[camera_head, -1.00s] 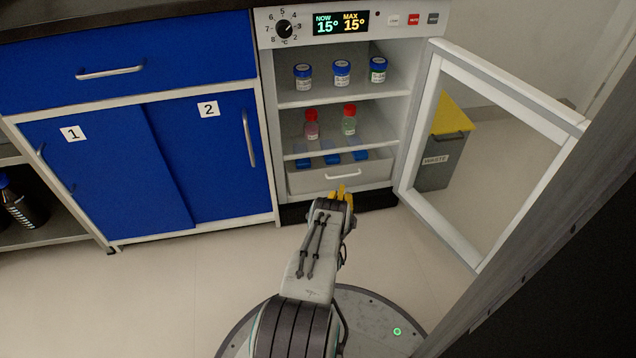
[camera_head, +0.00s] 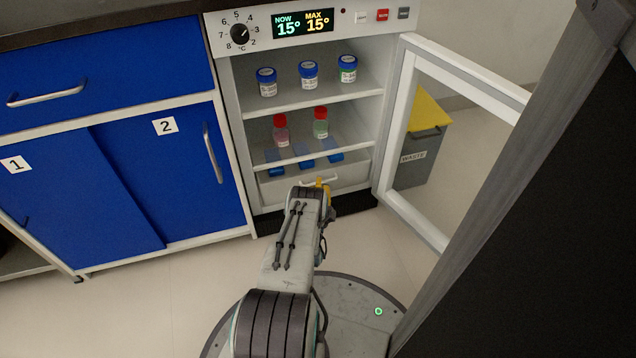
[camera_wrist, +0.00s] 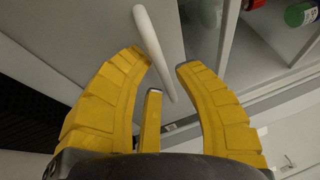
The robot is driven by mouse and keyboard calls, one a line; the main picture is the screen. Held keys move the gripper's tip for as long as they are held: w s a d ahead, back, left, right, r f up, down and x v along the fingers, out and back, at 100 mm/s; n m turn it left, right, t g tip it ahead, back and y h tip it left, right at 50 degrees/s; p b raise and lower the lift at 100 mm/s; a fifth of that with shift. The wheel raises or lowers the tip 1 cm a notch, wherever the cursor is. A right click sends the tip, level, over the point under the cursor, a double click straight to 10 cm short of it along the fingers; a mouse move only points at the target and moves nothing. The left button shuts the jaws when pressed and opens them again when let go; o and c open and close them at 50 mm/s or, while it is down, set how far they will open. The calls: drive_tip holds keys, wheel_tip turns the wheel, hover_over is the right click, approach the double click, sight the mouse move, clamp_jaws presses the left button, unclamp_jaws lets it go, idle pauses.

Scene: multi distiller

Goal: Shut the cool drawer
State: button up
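The cool drawer (camera_head: 347,174) is the low light-grey drawer at the bottom of the open cooler, in the head view. It is pulled out a little, and blue items (camera_head: 305,161) show inside behind its front. Its pale bar handle (camera_head: 312,181) is partly hidden by my gripper. My gripper (camera_head: 321,184) is at the drawer front, by the handle. In the wrist view, the yellow fingers (camera_wrist: 162,66) are spread apart, with the white handle (camera_wrist: 150,40) running between their tips. The fingers do not look closed on it.
The cooler's glass door (camera_head: 462,75) stands open at the right. Shelves above hold blue-capped jars (camera_head: 308,75) and red-capped bottles (camera_head: 281,130). Blue cabinets (camera_head: 175,190) are at the left. A waste bin (camera_head: 415,155) stands behind the door. The floor in front is clear.

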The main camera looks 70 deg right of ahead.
sight(315, 180)
drive_tip(key=shift+c, duration=0.2)
clamp_jaws()
idle(0.3)
drive_tip(key=w+d, duration=0.2)
drive_tip(key=d, duration=0.1)
drive_tip(key=shift+w+d, duration=0.15)
drive_tip(key=shift+d, duration=0.1)
drive_tip(key=shift+o, duration=0.2)
unclamp_jaws()
drive_tip(key=shift+a, duration=0.1)
